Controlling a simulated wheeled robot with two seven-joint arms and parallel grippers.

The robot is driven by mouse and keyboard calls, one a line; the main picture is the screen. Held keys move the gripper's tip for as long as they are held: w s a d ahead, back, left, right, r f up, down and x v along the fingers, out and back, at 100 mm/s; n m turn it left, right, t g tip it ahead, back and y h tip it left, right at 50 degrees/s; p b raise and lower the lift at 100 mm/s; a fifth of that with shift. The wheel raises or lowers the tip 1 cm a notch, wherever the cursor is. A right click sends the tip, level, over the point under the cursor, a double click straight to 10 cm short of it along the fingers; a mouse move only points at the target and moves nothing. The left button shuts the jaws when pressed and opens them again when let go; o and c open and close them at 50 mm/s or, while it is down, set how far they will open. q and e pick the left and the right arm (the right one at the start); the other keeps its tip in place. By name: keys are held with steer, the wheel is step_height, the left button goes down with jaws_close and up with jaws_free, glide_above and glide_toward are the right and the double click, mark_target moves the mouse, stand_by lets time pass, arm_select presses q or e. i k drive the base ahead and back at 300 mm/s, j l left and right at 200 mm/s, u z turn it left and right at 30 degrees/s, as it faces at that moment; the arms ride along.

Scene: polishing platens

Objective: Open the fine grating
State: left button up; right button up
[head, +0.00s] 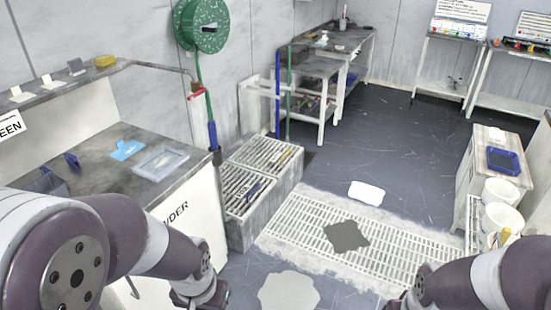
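A low grey concrete block (280,189) stands beside the left bench and carries two slotted gratings side by side. The far grating (262,153) has pale, narrow slats. The near grating (236,186) has slats with wider dark gaps, and a dark blue bar lies along it. Both gratings lie flat in the block's top. A wide pale grating (300,218) is also set in the floor, with a dark grey patch on it. I cannot tell for sure which is the fine grating.
The left bench (95,190) holds a clear tray (161,162) and a light blue item (127,150). A hose reel (202,25) hangs above the block. White buckets (500,191) stand at right. The dark floor (400,135) beyond is mostly clear.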

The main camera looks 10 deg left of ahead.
mark_target(245, 189)
steer(key=i+l+u, duration=0.1)
steer(key=i, duration=2.95)
